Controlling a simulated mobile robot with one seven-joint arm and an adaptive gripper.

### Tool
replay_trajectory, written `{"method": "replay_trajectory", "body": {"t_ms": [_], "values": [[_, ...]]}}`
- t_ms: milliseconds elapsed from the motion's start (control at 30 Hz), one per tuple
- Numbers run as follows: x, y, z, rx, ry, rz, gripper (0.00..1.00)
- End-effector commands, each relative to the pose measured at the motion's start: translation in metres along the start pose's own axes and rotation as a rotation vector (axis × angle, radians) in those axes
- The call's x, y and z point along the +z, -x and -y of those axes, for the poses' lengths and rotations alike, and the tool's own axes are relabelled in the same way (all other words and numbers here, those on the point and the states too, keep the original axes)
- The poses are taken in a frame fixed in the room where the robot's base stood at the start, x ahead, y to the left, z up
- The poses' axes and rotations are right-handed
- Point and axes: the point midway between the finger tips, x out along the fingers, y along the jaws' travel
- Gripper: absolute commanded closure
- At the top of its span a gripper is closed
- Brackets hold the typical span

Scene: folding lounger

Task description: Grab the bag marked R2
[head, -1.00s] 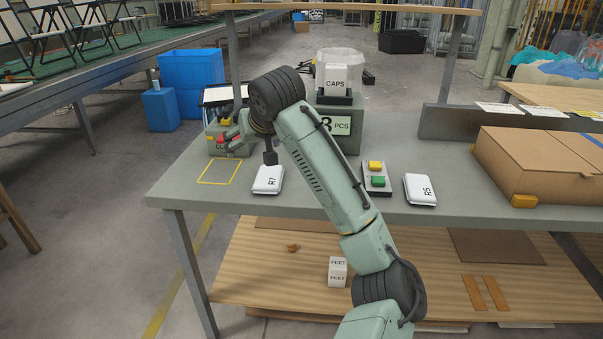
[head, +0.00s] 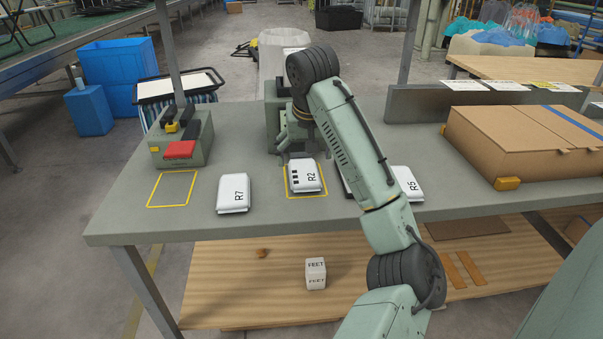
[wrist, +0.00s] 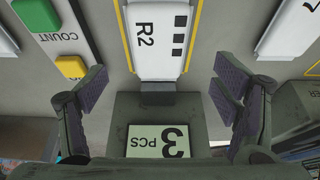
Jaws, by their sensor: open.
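The white bag marked R2 (head: 305,177) lies flat inside a yellow outlined square on the table, in front of the grey-green box. In the wrist view the R2 bag (wrist: 158,40) is at the top centre, with its label and black squares showing. My gripper (head: 296,148) is just behind the bag in the head view, partly hidden by my arm. In the wrist view my gripper (wrist: 160,92) is open, its two fingers wide apart and empty. The bag shows beyond the gap between the fingertips, not clasped.
Bag R7 (head: 233,193) lies to the left and bag R5 (head: 408,183) to the right. A count panel (wrist: 55,40) stands beside R2. The 3 PCS box (wrist: 158,140) is close to my fingers. An empty yellow outline (head: 172,188) is at the left; a carton (head: 530,150) at the right.

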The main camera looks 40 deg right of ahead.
Motion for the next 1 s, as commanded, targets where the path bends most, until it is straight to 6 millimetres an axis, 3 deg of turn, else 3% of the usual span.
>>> {"method": "replay_trajectory", "body": {"t_ms": [600, 833, 1000], "values": [[-0.001, -0.066, -0.002, 0.000, 0.002, -0.001, 0.18], [-0.001, -0.068, -0.002, 0.000, 0.002, -0.001, 0.18], [-0.001, -0.068, -0.002, 0.000, 0.002, -0.002, 0.30]]}}
